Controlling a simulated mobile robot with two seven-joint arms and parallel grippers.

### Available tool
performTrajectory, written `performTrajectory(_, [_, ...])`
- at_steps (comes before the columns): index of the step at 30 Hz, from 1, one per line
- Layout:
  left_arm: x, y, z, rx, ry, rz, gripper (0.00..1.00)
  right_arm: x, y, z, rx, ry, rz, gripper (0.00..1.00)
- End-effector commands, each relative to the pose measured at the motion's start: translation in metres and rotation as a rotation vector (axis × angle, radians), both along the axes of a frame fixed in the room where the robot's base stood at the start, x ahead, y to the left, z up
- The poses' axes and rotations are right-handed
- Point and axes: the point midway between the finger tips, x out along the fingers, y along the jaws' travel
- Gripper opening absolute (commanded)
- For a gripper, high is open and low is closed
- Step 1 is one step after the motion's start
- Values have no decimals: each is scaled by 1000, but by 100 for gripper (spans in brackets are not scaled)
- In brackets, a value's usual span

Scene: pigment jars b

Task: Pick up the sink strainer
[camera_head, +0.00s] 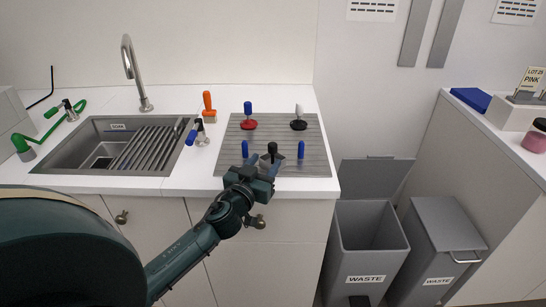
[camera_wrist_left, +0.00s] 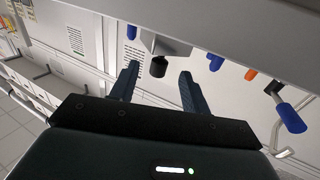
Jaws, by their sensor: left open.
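A dark grey piece with a black knob (camera_head: 272,148) stands at the front of the ribbed grey mat (camera_head: 312,135) right of the sink; I take it to be the sink strainer, though no label shows. My left gripper (camera_head: 265,162) is open just in front of it at the counter edge. In the left wrist view, the black knob (camera_wrist_left: 158,67) shows beyond and between the fingertips of my open left gripper (camera_wrist_left: 159,72). I cannot tell whether a finger touches it. The fingers partly hide its base in the head view. My right gripper is not in view.
Blue upright handles (camera_head: 245,149) (camera_head: 301,150) flank the piece closely. A red-based blue-handled tool (camera_head: 248,118) and a white-handled one (camera_head: 298,118) stand behind. The sink (camera_head: 95,163) lies left. An open waste bin (camera_head: 368,240) stands right of the cabinet.

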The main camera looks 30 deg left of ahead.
Motion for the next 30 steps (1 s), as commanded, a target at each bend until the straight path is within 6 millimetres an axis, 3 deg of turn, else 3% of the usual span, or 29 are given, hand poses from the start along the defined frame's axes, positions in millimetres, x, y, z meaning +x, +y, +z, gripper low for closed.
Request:
performTrajectory(6, [15, 2, 0, 2, 0, 0, 47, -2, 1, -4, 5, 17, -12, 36])
performTrajectory(16, [57, 9, -4, 2, 0, -1, 47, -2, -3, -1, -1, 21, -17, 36])
performTrajectory(25, [60, 9, -5, 0, 1, -1, 47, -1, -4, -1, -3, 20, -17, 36])
performTrajectory(30, [60, 9, -5, 0, 1, -1, 33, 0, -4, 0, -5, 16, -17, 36])
